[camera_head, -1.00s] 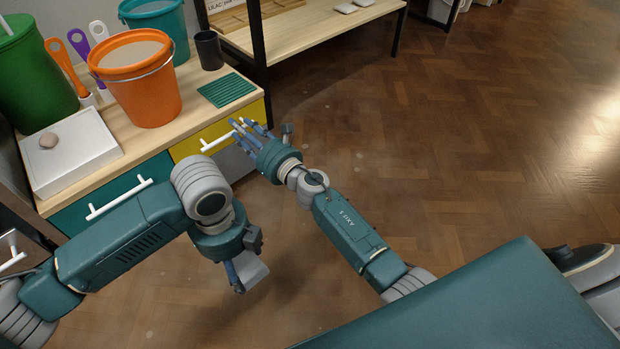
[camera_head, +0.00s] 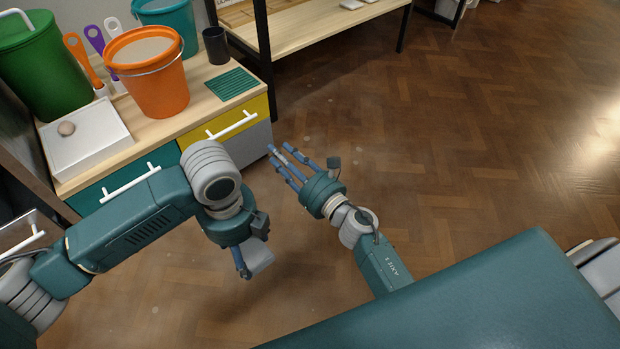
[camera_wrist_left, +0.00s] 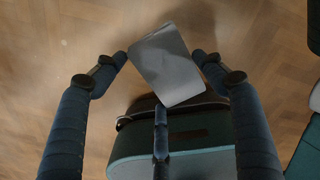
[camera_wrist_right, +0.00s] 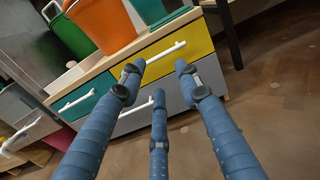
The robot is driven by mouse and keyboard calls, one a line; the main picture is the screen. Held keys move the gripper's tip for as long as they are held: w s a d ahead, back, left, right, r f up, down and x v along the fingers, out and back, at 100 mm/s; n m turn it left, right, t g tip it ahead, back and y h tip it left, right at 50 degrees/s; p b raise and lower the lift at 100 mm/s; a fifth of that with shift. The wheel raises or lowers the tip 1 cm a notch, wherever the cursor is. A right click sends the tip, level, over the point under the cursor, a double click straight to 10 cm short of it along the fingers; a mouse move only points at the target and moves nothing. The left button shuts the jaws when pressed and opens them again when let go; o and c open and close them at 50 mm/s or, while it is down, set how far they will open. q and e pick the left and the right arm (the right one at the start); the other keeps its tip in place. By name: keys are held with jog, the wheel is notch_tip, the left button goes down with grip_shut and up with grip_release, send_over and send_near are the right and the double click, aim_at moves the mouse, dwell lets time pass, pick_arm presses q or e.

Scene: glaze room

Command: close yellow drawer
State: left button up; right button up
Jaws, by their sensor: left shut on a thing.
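The yellow drawer (camera_head: 226,124) has a white bar handle and sits under the worktop, right of a teal drawer. Its front looks flush with the cabinet; it also shows in the right wrist view (camera_wrist_right: 198,46). My right gripper (camera_head: 288,162) is open and empty, apart from the drawer, to its lower right with fingers toward the cabinet. My left gripper (camera_head: 246,270) is low, in front of the cabinet, shut on a grey flat piece (camera_wrist_left: 166,66). Its palm hides part of the fingers in the head view.
The worktop (camera_head: 145,140) holds an orange bucket (camera_head: 158,88), a green bin (camera_head: 45,75), a white tray (camera_head: 100,150), a dark cup (camera_head: 215,46) and a green ribbed mat (camera_head: 231,84). A shelf's black post stands right of the cabinet. The wooden floor at right is clear.

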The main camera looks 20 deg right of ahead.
jog(key=p+v, duration=0.1)
jog(key=v, duration=0.8)
jog(key=shift+s, duration=0.25)
